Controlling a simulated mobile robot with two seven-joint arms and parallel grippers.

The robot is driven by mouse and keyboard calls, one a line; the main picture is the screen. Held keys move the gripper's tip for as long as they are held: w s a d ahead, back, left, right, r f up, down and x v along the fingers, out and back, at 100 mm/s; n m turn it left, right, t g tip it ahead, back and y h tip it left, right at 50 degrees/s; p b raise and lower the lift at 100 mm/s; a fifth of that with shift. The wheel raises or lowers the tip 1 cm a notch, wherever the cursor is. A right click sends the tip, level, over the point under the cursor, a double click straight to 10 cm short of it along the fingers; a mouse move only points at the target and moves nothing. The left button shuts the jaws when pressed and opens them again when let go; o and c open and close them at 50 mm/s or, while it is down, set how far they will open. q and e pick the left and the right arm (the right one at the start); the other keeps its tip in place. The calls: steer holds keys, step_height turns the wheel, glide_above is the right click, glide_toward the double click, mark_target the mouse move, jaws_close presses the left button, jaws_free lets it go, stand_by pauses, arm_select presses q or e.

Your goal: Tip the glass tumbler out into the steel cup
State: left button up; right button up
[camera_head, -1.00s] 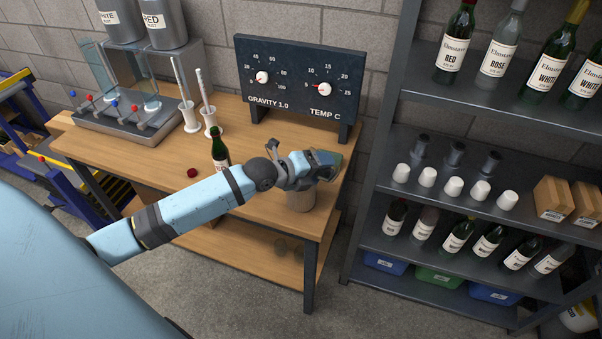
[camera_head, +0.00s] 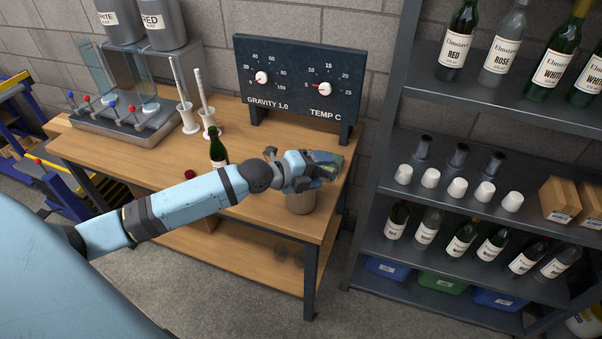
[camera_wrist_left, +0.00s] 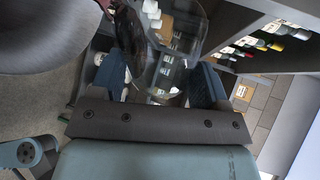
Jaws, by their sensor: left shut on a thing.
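The steel cup (camera_head: 301,204) stands on the wooden table near its right front corner, its upper part partly covered by my left gripper (camera_head: 326,166). My left gripper is above the cup and shut on the glass tumbler. In the left wrist view the clear tumbler (camera_wrist_left: 168,58) sits between the two fingers (camera_wrist_left: 160,85), with a dark patch along its left side that I cannot make out. In the head view the tumbler is mostly hidden by the gripper, and its exact tilt is hard to tell. My right gripper is not in view.
A gauge panel (camera_head: 300,80) stands behind the gripper. A shelf rack (camera_head: 440,180) with bottles and white cups is at right.

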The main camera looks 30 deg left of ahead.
arm_select(q)
steer(key=shift+r+n+h+b, duration=0.2)
steer(key=shift+n+h+b, duration=0.1)
steer(key=shift+b, duration=0.25)
